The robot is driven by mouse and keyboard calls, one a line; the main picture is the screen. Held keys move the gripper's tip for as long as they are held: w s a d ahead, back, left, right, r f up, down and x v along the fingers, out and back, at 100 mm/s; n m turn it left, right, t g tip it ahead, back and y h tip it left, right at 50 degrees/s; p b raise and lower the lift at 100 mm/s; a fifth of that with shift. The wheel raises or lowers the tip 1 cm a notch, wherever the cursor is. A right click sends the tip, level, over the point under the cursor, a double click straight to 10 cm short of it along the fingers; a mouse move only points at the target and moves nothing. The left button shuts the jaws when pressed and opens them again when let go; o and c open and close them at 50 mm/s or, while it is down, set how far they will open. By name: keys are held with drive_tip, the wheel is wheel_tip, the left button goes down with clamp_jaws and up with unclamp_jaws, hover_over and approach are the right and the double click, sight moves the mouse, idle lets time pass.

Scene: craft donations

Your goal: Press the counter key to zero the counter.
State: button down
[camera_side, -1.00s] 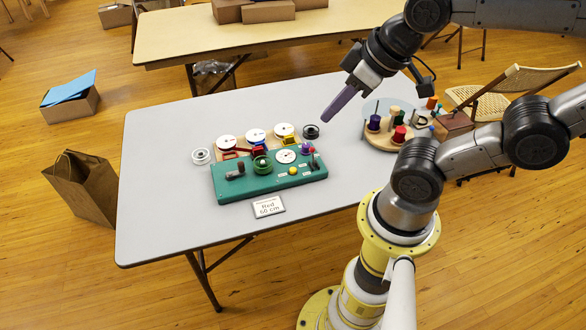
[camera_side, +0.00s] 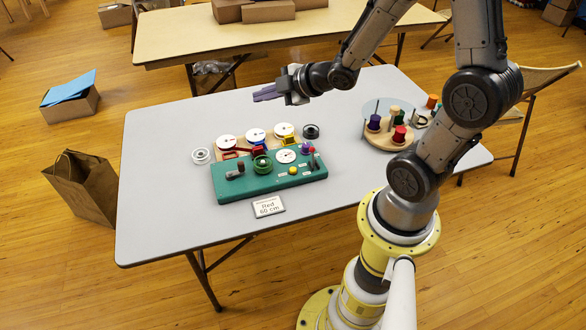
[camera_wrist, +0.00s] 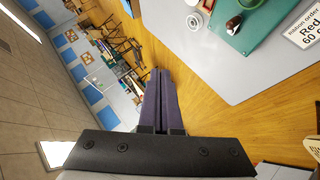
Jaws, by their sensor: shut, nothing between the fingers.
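A green board device (camera_side: 232,190) lies on the grey table, with a dark lever, a green wheel (camera_side: 262,164), a white dial (camera_side: 286,156) and a yellow button (camera_side: 293,170) beside small labels. The labels are too small to read, so I cannot tell which part is the counter key. My gripper (camera_side: 256,95) is shut and empty, its purple fingers pointing left, high over the table and apart from the board. In the wrist view its fingers (camera_wrist: 160,75) lie together, and part of the green board (camera_wrist: 262,30) shows at the upper right.
A round wooden stand (camera_side: 380,142) with coloured spools is at the right. The left tabletop is clear.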

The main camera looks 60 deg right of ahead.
wheel_tip(320, 180, down, 7)
drive_tip(key=s+d+g, duration=0.1)
drive_tip(key=s+d, duration=0.1)
drive_tip(key=m+g, duration=0.2)
drive_tip(key=m, duration=0.1)
hover_over(293, 170)
drive_tip(key=s, duration=0.1)
wheel_tip(293, 170, down, 7)
drive_tip(key=shift+d+r, duration=0.15)
drive_tip(key=shift+d, duration=0.2)
drive_tip(key=shift+f, duration=4.4)
drive_tip(key=shift+f, duration=0.1)
drive_tip(key=shift+f, duration=0.3)
